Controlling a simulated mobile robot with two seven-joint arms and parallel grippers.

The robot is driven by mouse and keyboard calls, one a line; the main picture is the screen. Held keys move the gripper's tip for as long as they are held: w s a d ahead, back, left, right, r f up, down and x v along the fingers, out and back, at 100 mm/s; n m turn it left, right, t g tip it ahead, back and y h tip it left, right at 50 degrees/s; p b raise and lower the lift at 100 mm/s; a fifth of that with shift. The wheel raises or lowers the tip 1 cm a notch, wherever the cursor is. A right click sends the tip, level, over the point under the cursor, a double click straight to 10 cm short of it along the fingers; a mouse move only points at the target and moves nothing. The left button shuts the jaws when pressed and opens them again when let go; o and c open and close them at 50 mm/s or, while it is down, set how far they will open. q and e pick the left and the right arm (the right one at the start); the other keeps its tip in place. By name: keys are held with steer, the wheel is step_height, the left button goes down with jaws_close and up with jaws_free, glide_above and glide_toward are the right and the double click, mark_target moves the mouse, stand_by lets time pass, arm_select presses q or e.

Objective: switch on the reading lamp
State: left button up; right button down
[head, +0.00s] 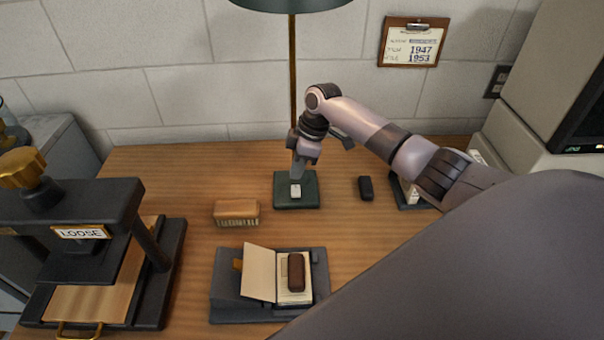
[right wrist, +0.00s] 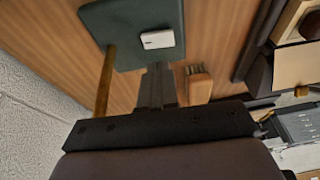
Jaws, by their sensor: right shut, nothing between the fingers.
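The reading lamp has a dark green shade (head: 292,4) cut off by the top edge, a thin brass stem (head: 292,70) and a square green base (head: 309,198). A small white switch (head: 295,191) sits on the base. No glow shows under the shade. My right gripper (head: 296,174) is shut and empty, pointing down just above the base beside the switch. In the right wrist view, the closed fingertips (right wrist: 157,70) lie close to the white switch (right wrist: 157,39), with a small gap in the picture. I cannot tell their exact height. My left gripper is not in view.
A wooden brush (head: 237,209) lies left of the base, and a small black object (head: 366,188) lies to its right. An open book on a dark cradle (head: 240,306) is in front. A black press (head: 160,275) stands at the left.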

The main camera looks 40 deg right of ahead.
steer(key=w+b+v, duration=0.1)
steer(key=v, duration=0.8)
steer(key=shift+d+r, duration=0.35)
steer(key=shift+d, duration=0.15)
